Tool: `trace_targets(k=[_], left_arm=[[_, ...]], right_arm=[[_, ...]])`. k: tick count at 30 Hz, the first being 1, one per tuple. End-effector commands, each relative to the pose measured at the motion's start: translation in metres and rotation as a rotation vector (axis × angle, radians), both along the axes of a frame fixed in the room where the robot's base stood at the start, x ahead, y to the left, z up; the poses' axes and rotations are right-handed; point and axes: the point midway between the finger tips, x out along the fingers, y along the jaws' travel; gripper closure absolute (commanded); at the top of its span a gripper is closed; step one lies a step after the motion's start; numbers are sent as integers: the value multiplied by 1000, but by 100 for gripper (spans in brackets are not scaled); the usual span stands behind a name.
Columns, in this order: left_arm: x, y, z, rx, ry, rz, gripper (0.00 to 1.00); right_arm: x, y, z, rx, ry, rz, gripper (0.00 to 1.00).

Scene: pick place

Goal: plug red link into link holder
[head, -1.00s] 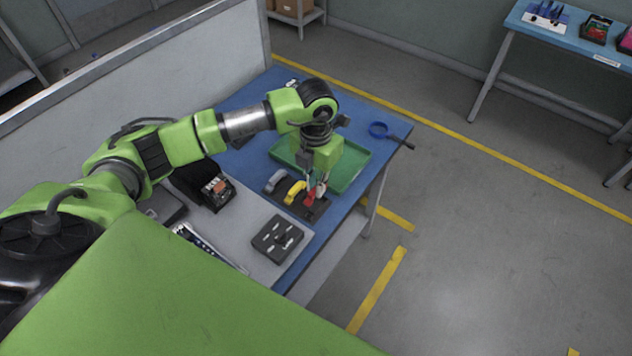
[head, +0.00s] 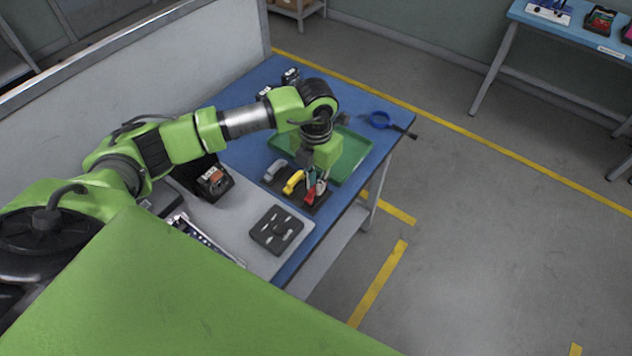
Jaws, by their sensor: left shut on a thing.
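The red link (head: 310,191) is between the fingers of my left gripper (head: 316,187), which is shut on it. The link is over the right end of a dark base (head: 318,205); the fingers partly hide it, so I cannot tell whether it touches the base. A yellow link (head: 293,182) and a grey link (head: 275,170) stand on that base to its left. The dark base looks like the link holder. My right gripper does not show.
A green tray (head: 353,158) lies just behind the gripper on the blue table (head: 245,95). A black block with pale inserts (head: 276,231) lies in front on a grey mat. A black device (head: 213,183) stands left. A blue ring-shaped tool (head: 381,120) lies near the far right corner.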

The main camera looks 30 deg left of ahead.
Motion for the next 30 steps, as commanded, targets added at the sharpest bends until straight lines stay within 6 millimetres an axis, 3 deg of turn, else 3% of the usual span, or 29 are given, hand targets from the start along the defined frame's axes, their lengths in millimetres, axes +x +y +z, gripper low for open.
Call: trace_targets(k=[30], left_arm=[[0, 0, -4, 0, 0, 0, 100]], right_arm=[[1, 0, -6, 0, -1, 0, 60]])
